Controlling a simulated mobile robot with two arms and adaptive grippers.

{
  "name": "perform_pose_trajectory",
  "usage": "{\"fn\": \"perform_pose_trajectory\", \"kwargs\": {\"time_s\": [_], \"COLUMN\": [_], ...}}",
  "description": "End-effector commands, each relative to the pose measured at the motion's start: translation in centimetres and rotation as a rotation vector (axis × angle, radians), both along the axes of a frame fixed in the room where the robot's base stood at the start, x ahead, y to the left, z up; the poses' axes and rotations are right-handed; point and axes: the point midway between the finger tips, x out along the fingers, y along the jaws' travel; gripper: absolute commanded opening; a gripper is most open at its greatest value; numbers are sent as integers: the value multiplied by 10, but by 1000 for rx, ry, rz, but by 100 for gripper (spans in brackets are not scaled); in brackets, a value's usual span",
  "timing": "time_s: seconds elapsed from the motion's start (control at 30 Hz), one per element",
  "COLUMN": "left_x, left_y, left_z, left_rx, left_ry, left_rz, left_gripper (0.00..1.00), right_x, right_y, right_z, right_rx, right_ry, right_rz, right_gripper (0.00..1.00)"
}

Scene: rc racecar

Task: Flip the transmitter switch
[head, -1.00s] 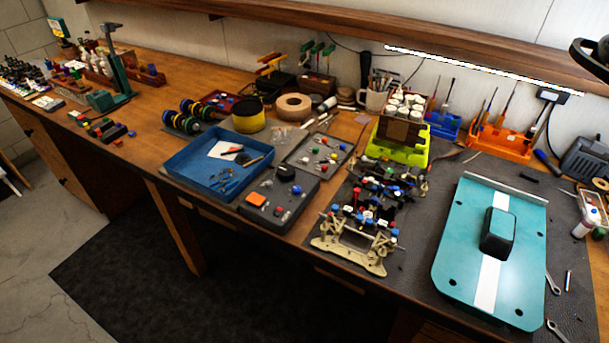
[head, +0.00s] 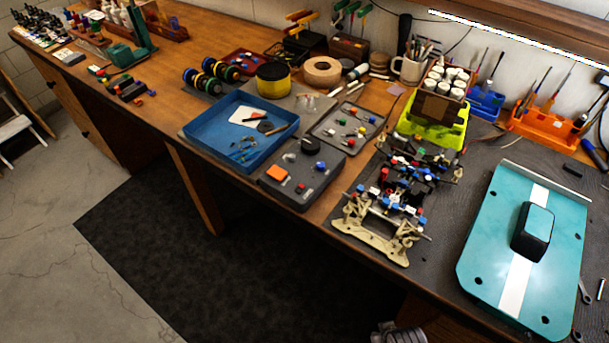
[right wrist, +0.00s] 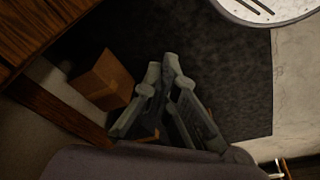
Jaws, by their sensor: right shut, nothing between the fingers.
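I cannot make out a transmitter or its switch for certain in the head view. A flat dark grey box (head: 310,168) with an orange square, a black knob and small red and blue parts lies at the bench's front edge. The teal car body shell (head: 480,262) with a white stripe lies at the right. The open car chassis (head: 375,232) lies between them. My right gripper (right wrist: 170,60) shows in the right wrist view, its fingers together and empty, over the dark floor mat and away from the bench top. My left gripper is in neither view.
The blue tray (head: 190,135) holds small tools, with a grey parts tray (head: 322,133) beside it. A lime green bin (head: 447,130) and an orange tool rack (head: 548,128) stand at the back. A brown box (right wrist: 103,80) sits below in the right wrist view.

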Motion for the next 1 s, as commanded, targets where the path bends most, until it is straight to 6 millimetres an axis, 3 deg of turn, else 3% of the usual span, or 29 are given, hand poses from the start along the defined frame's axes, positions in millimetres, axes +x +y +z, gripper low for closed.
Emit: {"fn": "perform_pose_trajectory", "kwargs": {"time_s": [0.03, 0.1, 0.33, 0.47, 0.5, 0.6, 1.0], "left_x": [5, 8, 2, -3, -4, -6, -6], "left_y": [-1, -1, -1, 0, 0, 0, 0], "left_z": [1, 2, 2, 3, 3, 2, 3], "left_rx": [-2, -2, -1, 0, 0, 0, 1], "left_ry": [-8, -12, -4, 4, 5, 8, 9], "left_rz": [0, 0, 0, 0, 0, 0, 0], "left_gripper": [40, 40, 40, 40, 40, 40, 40], "right_x": [10, 18, 34, 52, 62, 88, 168], "right_y": [1, 2, 7, 20, 28, 53, 154], "right_z": [30, 64, 160, 218, 239, 278, 388], "right_rx": [3, 4, 17, 47, 66, 116, 249], "right_ry": [-21, -34, -90, -163, -202, -292, -571], "right_rz": [-2, -5, 2, 37, 64, 140, 540], "right_gripper": [0, 0, 0, 0, 0, 0, 0]}}
